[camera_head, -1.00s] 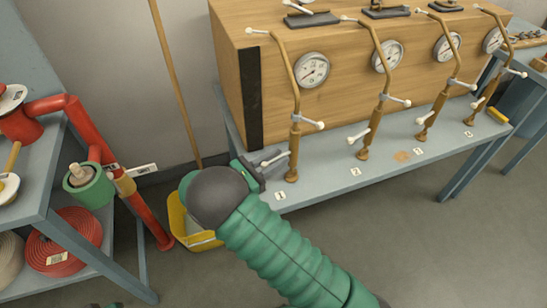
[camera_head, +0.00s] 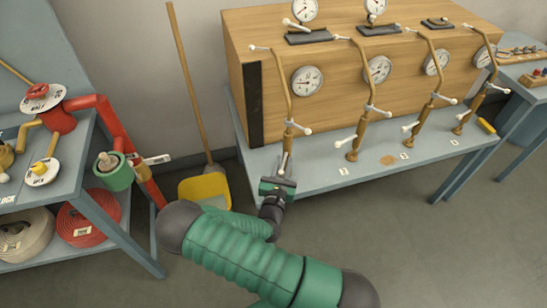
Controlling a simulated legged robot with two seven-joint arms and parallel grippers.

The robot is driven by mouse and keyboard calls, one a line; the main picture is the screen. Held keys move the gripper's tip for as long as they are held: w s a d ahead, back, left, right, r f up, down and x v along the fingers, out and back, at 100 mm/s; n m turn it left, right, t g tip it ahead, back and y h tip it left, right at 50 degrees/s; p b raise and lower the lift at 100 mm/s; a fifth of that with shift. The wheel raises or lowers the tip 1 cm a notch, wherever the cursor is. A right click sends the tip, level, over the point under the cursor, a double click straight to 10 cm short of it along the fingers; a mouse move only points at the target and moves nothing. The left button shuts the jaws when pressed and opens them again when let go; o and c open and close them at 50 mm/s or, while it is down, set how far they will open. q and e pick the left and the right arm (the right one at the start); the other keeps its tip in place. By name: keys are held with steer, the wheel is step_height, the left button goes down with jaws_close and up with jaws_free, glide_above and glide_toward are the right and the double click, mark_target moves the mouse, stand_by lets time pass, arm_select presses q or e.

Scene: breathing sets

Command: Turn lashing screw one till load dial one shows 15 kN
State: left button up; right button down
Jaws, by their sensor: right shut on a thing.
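Lashing screw one (camera_head: 289,108) is the leftmost brass-coloured rod on the grey bench, upright with a bent top and white cross handles. Load dial one (camera_head: 307,80) is the round white gauge on the wooden box just right of it; its figures are too small to read. My right gripper (camera_head: 280,182) is at the bench's front edge, at the foot of screw one. It is shut on the screw's lower white handle (camera_head: 284,162), which shows above the jaws. The gripper hides the screw's foot and its number label. My left gripper is out of view.
Several similar screws and dials stand to the right, the nearest being screw two (camera_head: 361,130). A yellow dustpan (camera_head: 205,188) and broom stand left of the bench. A shelf (camera_head: 95,205) with red pipework and rolled hoses is at far left. Floor in front is clear.

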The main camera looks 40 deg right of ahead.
steer(key=shift+s+d+r+n+t+y+p, duration=0.15)
steer(key=shift+s+d+n+t+y+p, duration=0.1)
steer(key=shift+n+t+y+p, duration=0.25)
steer(key=shift+s+d+r+n+t+y+p, duration=0.1)
steer(key=shift+s+n+t+y+p, duration=0.15)
steer(key=shift+n+t+p, duration=0.35)
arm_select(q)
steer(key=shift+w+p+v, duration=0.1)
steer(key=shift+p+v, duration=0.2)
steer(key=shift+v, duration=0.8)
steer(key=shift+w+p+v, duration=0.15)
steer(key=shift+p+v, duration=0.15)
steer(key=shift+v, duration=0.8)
arm_select(e)
steer(key=shift+d+f+t+y, duration=0.15)
steer(key=shift+t+y, duration=0.25)
steer(key=shift+y, duration=0.05)
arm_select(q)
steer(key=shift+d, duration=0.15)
arm_select(e)
steer(key=c, duration=1.6)
jaws_free()
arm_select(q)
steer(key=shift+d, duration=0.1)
arm_select(e)
steer(key=o, duration=0.3)
steer(key=shift+d+f, duration=0.1)
steer(key=shift+f, duration=0.05)
steer(key=shift+o, duration=0.2)
